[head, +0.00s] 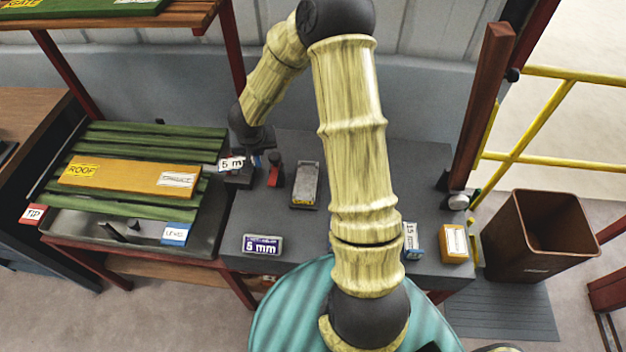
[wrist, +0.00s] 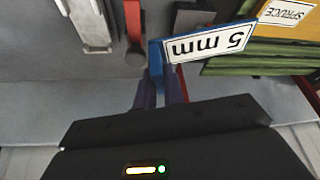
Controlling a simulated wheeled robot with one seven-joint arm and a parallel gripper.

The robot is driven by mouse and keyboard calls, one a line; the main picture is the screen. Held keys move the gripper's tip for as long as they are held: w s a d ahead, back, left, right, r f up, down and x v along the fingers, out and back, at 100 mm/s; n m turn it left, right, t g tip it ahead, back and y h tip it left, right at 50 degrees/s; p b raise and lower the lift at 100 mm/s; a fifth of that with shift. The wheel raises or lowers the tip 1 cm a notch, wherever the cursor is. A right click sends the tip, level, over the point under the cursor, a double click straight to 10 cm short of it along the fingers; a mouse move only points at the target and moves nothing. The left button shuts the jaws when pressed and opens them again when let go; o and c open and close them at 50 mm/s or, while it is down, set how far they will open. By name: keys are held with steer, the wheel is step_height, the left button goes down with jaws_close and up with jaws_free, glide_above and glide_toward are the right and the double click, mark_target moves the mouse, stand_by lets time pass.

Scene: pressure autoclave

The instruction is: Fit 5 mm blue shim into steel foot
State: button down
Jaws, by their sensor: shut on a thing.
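My gripper (wrist: 158,80) is shut on the blue shim (wrist: 155,54), which carries a white "5 mm" label (wrist: 208,43). In the head view the label (head: 232,164) shows below the end of my arm, and most of the fingers are hidden. The shim is close to a dark grey block (head: 238,181) and a red-handled part (head: 274,174) on the grey bench. A steel piece (head: 305,185) lies to the right of these; it also shows in the wrist view (wrist: 90,22). I cannot tell which part is the steel foot, or whether the shim touches anything.
A 15 mm labelled piece (head: 411,240) and a yellow box (head: 454,244) are at the right. A green slatted rack (head: 150,140) with an orange roof board (head: 130,178) stands at the left.

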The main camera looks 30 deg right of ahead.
stand_by(0.3)
steer(key=s+d+f+m+g+h+p, duration=0.2)
steer(key=s+d+m+g, duration=0.5)
steer(key=m, duration=1.4)
steer(key=shift+s+d+f, duration=0.45)
steer(key=shift+s+d, duration=0.45)
steer(key=shift+d, duration=0.35)
steer(key=p, duration=0.1)
glide_toward(310, 196)
steer(key=shift+s+d+f, duration=0.3)
steer(key=shift+s+d, duration=0.3)
steer(key=shift+d, duration=0.05)
steer(key=shift+f+p, duration=0.3)
steer(key=shift+f, duration=1.6)
